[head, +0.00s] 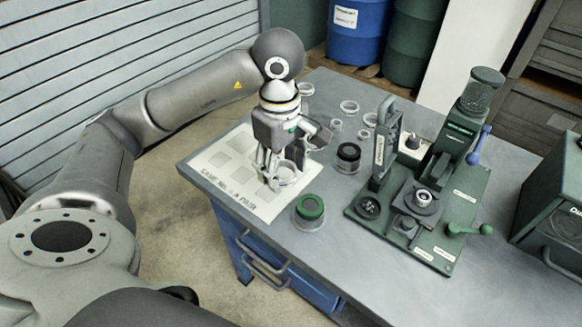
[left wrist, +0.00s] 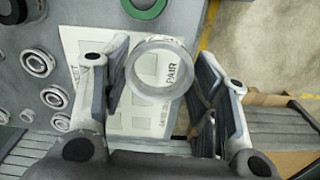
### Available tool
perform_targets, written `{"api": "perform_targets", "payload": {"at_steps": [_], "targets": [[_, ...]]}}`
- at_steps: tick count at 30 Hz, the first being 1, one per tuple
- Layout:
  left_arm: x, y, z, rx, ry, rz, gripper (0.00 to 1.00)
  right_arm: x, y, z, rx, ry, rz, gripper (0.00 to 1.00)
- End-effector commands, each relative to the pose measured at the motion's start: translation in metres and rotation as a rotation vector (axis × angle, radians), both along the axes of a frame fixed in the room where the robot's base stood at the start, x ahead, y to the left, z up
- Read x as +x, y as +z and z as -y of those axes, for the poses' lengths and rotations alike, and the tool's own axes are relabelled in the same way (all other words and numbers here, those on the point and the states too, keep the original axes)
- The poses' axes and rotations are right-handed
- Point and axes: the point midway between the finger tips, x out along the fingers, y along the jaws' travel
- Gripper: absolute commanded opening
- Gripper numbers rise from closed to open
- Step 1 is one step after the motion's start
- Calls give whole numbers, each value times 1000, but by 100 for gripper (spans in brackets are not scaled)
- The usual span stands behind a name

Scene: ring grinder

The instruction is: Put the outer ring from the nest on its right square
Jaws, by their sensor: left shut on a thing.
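My left gripper (head: 274,178) is shut on a pale metal ring (head: 289,174), low over the right part of the white card. The ring also shows between the fingers in the left wrist view (left wrist: 133,72). I cannot tell whether it touches the card. The white card (head: 225,192) has grey squares and printed text. Part of it is hidden by the gripper. The nest (head: 408,199) on the green machine has a small ring-shaped part (head: 423,197) on it. My right gripper is not in view.
A green-topped round container (head: 309,208) stands right of the card. A black-topped one (head: 348,156) stands farther back, near several loose rings (head: 349,107). The green machine (head: 453,150) has a blue lever and a green lever. The table's front edge is close to the card.

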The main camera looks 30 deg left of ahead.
Motion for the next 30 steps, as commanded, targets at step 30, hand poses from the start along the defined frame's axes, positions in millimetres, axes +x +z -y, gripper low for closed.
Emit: {"api": "perform_targets", "payload": {"at_steps": [30], "targets": [[115, -110, -56, -1, -3, -6, 27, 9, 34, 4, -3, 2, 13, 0]]}}
